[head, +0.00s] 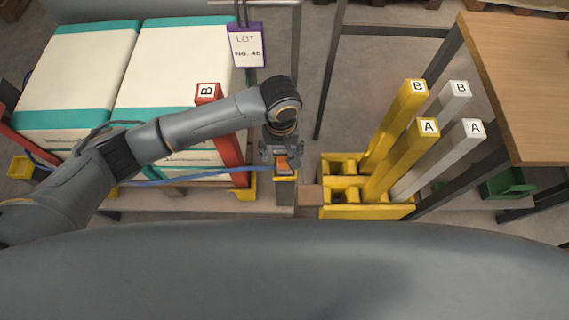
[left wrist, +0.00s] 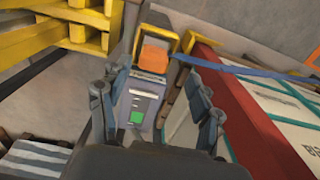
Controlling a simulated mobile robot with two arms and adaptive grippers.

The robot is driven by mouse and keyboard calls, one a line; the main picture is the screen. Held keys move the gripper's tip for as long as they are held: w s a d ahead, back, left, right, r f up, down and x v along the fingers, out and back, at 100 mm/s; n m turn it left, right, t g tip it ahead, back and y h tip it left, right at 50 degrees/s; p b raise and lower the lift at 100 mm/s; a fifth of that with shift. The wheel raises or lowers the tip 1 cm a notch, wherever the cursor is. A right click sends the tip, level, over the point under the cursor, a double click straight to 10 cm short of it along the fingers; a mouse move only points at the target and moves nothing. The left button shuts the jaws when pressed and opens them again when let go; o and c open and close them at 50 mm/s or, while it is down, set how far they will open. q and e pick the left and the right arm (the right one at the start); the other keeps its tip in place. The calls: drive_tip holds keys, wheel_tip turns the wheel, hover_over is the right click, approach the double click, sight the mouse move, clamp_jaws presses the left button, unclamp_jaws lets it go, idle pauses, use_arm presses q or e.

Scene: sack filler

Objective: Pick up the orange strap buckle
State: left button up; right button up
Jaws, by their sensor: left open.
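The orange strap buckle (head: 283,165) sits on top of a narrow grey post with a yellow frame (head: 285,177). It also shows in the left wrist view (left wrist: 154,58), ahead of my fingers, with a blue strap (head: 195,178) running off beside it. My left gripper (head: 282,155) is directly over the buckle in the head view and partly covers it. In the left wrist view its two fingers (left wrist: 156,80) are spread apart, with the post between them and nothing gripped. Whether a finger touches the post cannot be told. My right gripper is not in view.
White and teal sacks (head: 165,75) and a red post marked B (head: 208,95) stand to the left. A yellow rack (head: 365,211) with yellow and grey posts marked A and B stands to the right, beside a wooden table (head: 520,70). A LOT sign (head: 246,46) hangs behind.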

sight(285, 165)
use_arm(q)
drive_tip(key=f, duration=0.5)
drive_tip(key=shift+w+d+f+b, duration=0.2)
drive_tip(key=shift+w+d+b, duration=0.05)
drive_tip(key=shift+d+b, duration=0.15)
drive_tip(key=c, duration=1.3)
